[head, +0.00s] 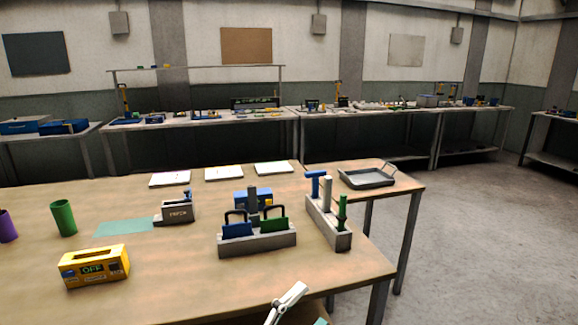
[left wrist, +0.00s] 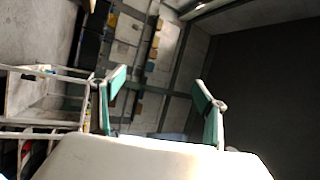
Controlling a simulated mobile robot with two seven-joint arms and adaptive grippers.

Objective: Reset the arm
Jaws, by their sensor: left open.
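My left gripper (head: 290,302) shows only in part at the bottom edge of the head view, in front of the table's near edge. In the left wrist view its two green-padded fingers (left wrist: 160,104) stand wide apart with nothing between them. Most of the left arm is out of the head view. My right gripper is in neither view.
The wooden table (head: 190,285) holds a yellow box marked OFF (head: 94,266), a green cup (head: 63,218), a PRESS device (head: 176,210), a grey holder (head: 257,241), a tool rack (head: 327,222) and a metal tray (head: 367,180). Open floor (head: 480,240) lies to the right.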

